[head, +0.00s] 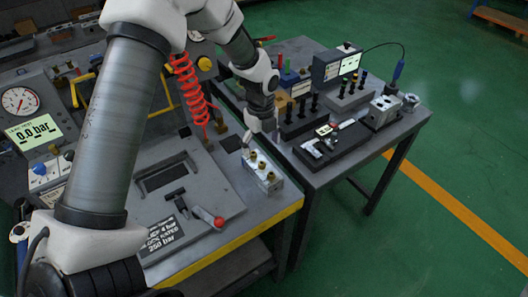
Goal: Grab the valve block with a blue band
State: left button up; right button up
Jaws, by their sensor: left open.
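A silver valve block (262,174) with several brass fittings on top stands at the right edge of the grey test bench. I cannot make out a blue band on it. Another silver block (383,112) sits on the dark table to the right, with no blue band that I can make out. My left gripper (250,140) points down just behind and above the block on the bench. It is open, and its fingers are small and partly hidden in the view. My right gripper is not in view.
A lever with a red knob (219,222) stands left of the near block. The right table holds a dark fixture (322,152), black posts and a small display box (338,65). Green floor is free to the right.

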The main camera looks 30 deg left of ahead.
aim_at(262, 163)
pick_arm(q)
jog(key=s+f, duration=0.1)
jog(key=s+d+p, duration=0.1)
jog(key=s+f, duration=0.1)
jog(key=shift+s+d+f+p, duration=0.1)
jog(key=shift+d+f+p, duration=0.2)
jog(key=f, duration=0.1)
jog(key=w+f, duration=0.1)
jog(key=f, duration=0.1)
jog(key=shift+w+f, duration=0.15)
jog(key=shift+f, duration=0.05)
jog(key=shift+w+a+f, duration=0.1)
jog(key=shift+w+f, duration=0.1)
jog(key=shift+r, duration=0.1)
jog(key=shift+s+r, duration=0.15)
jog(key=shift+s, duration=0.1)
jog(key=c, duration=0.3)
jog(key=shift+s+r, duration=0.1)
jog(key=shift+s, duration=0.05)
jog(key=c, duration=0.6)
grip_shut()
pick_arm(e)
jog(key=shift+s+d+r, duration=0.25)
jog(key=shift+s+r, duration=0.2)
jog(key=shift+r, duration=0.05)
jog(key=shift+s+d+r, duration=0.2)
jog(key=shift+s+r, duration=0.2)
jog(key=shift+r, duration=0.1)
